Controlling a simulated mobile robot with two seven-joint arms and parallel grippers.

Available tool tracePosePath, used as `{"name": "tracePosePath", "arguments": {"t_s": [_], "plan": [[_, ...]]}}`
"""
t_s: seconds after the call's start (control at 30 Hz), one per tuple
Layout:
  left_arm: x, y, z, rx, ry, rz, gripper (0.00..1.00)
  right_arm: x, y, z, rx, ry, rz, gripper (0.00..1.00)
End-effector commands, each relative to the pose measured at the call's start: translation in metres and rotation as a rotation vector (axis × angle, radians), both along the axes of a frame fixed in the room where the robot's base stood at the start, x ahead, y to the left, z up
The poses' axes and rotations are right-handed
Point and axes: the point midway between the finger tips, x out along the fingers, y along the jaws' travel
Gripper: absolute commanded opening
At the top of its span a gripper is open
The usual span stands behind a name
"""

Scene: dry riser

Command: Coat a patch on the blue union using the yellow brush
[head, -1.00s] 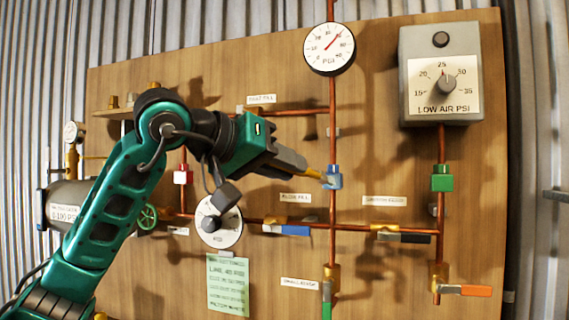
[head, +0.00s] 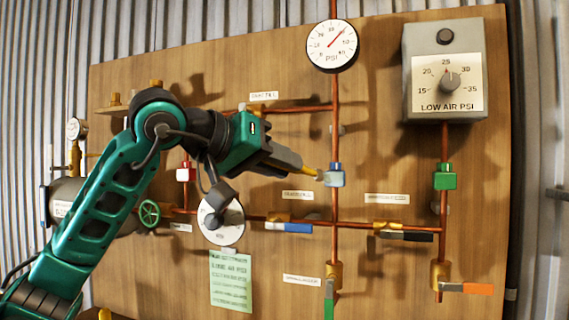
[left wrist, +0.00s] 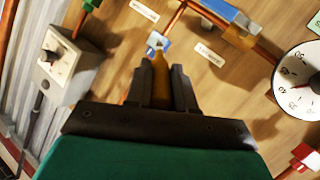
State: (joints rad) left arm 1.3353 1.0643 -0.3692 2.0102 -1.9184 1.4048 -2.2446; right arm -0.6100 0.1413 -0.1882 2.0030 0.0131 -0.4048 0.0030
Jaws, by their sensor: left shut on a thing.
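My left gripper (head: 296,163) is shut on the yellow brush (head: 309,171), which points right toward the blue union. The blue union (head: 335,178) sits on the vertical copper pipe in the middle of the board. The brush tip is at the left side of the union and looks to be touching it. A pale whitish area shows on the union's front there. In the left wrist view, the brush (left wrist: 160,82) stands between the fingers, its tip just below the union (left wrist: 157,42), which shows blue and white. My right gripper is out of view.
A red union (head: 186,173) and a green union (head: 445,177) sit on other pipes. The blue-handled valve (head: 290,227) lies below. A round gauge (head: 332,45) and the grey low-air box (head: 444,70) are above. Bare board lies right of the union.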

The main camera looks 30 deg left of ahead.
Motion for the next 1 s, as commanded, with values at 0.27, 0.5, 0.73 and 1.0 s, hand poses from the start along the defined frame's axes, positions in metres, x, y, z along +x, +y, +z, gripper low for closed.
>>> {"name": "tracePosePath", "arguments": {"t_s": [0.27,0.5,0.73,1.0], "plan": [[0.004,-0.016,0.001,0.0,0.0,-0.002,0.0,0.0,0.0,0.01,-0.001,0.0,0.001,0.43],[0.002,-0.004,-0.001,-0.001,0.001,0.001,0.0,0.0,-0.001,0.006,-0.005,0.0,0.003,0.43],[0.0,0.002,0.0,0.0,0.0,0.0,0.0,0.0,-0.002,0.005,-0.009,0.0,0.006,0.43],[-0.008,0.0,0.0,0.0,-0.002,0.0,0.0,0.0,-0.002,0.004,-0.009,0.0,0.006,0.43]]}}
